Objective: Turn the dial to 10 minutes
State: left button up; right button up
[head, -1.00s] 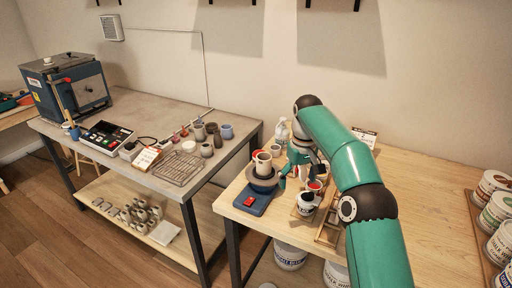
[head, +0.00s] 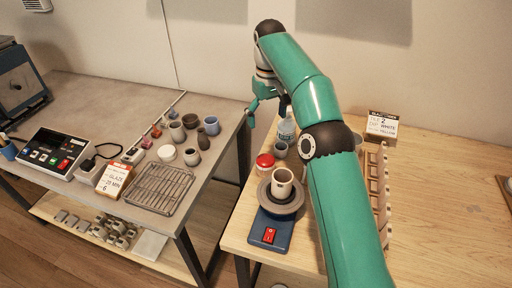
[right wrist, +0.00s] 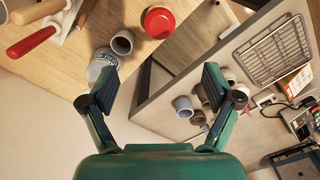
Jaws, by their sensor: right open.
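A dark control box (head: 58,154) with a small display and green, white and red buttons sits on the grey table at the left in the head view. Part of it shows at the right edge of the right wrist view (right wrist: 302,124). I cannot make out a dial on it. My right gripper (head: 267,109) is open and empty, raised near the gap between the two tables, well to the right of the box. Its two spread fingers also show in the right wrist view (right wrist: 160,88). My left gripper is not in view.
A printed card (head: 113,179), a wire rack (head: 160,188) and several cups stand right of the box. On the wooden table are a cup (head: 282,183) on a wheel, a red-lidded jar (head: 265,163) and a bottle (head: 287,128). A blue kiln (head: 18,82) stands far left.

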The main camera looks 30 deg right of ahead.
jog(key=b, duration=0.3)
send_near(266, 159)
notch_tip(266, 159, down, 10)
jog(key=shift+w+r, duration=0.1)
jog(key=c, duration=1.2)
jog(key=shift+o, duration=0.2)
jog(key=shift+m, duration=0.4)
